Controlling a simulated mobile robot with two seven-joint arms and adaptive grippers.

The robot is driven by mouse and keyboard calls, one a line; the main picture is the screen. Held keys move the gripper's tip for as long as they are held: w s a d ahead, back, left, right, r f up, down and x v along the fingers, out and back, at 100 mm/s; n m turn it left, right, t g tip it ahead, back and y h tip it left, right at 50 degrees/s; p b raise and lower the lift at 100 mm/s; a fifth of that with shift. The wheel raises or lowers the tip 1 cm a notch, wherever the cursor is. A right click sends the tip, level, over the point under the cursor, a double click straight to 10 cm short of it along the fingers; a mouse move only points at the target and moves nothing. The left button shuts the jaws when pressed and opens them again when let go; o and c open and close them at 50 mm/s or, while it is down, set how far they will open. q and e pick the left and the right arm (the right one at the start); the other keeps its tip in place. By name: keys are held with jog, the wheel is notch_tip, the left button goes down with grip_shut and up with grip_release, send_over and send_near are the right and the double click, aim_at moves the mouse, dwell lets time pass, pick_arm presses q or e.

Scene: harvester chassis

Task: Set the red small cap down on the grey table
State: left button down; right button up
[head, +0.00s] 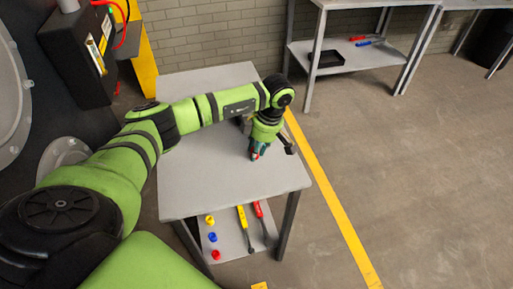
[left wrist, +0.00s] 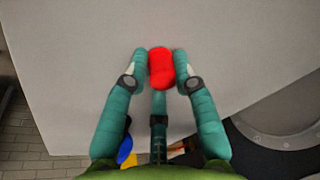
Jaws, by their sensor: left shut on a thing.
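The red small cap (left wrist: 160,68) is between the teal fingers of my left gripper (left wrist: 160,72) in the left wrist view. The fingers are shut on it from both sides. In the head view my left gripper (head: 257,153) points down at the right part of the grey table (head: 200,185), with only a speck of red at its tips. The tabletop (left wrist: 70,60) fills the background behind the cap in the left wrist view. I cannot tell whether the cap touches the table. My right gripper is not in view.
The visible tabletop is bare. Its lower shelf holds a yellow cap (head: 210,220), a blue cap (head: 213,238), another red cap (head: 216,254), a yellow tool (head: 243,222) and a red tool (head: 260,215). A black box (head: 78,58) stands at the upper left.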

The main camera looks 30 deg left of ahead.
pick_arm(q)
jog(key=shift+f, duration=0.2)
jog(key=c, duration=0.9)
grip_release()
jog(key=shift+r, duration=0.15)
jog(key=v, duration=1.1)
jog(key=shift+w+d+r, duration=0.1)
jog(key=shift+r, duration=0.3)
